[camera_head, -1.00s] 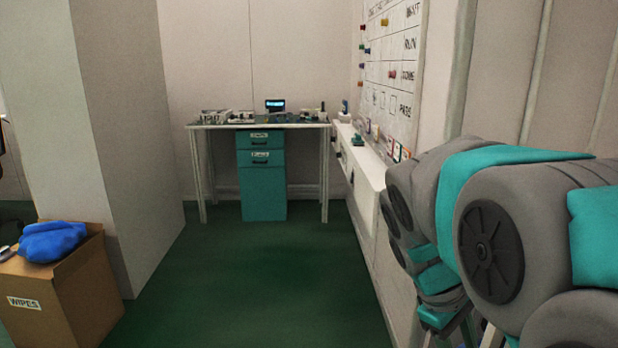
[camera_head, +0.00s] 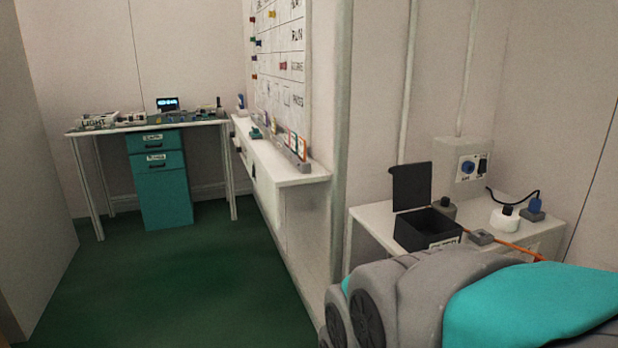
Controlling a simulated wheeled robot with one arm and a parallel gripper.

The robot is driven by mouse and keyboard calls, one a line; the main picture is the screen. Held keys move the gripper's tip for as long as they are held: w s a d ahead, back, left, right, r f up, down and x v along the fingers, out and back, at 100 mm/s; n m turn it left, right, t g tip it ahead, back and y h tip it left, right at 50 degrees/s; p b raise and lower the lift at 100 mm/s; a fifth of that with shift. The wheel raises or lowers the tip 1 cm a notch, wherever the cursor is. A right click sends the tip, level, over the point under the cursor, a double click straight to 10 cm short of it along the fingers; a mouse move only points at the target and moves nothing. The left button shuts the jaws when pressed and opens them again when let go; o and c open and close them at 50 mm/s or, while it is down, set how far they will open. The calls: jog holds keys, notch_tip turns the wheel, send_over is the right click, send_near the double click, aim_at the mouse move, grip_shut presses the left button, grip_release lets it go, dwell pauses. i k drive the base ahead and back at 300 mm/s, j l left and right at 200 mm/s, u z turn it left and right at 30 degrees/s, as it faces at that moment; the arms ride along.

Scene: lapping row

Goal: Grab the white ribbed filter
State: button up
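A white rounded object with a dark top (camera_head: 505,218) stands on the right-hand bench. It is too small for me to tell whether it is ribbed or is the filter. I cannot make out a white ribbed filter for certain anywhere else. My arm crosses the bottom right of the picture in front of that bench. My gripper is not in view.
The right bench (camera_head: 376,217) also holds an open black box (camera_head: 428,231), a grey block (camera_head: 481,237) and a blue-and-grey item (camera_head: 534,210) with a cable. A white ledge (camera_head: 280,172) runs along the wall. A cluttered table (camera_head: 90,130) stands farther back. Green floor (camera_head: 170,280) is clear.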

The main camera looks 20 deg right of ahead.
aim_at(504, 219)
jog(key=z, duration=0.45)
jog(key=i+z, duration=0.1)
jog(key=z, duration=0.3)
jog(key=j+z, duration=0.1)
jog(key=z, duration=0.35)
jog(key=i+j+z, duration=0.1)
jog(key=z, duration=0.35)
jog(key=i+j+z, duration=0.15)
jog(key=j+z, duration=0.25)
jog(key=j, duration=0.15)
jog(key=i+j+z, duration=0.1)
jog(key=j+z, duration=0.25)
jog(key=j, duration=0.25)
jog(key=j+z, duration=0.4)
jog(key=j, duration=1.1)
jog(key=z, duration=0.05)
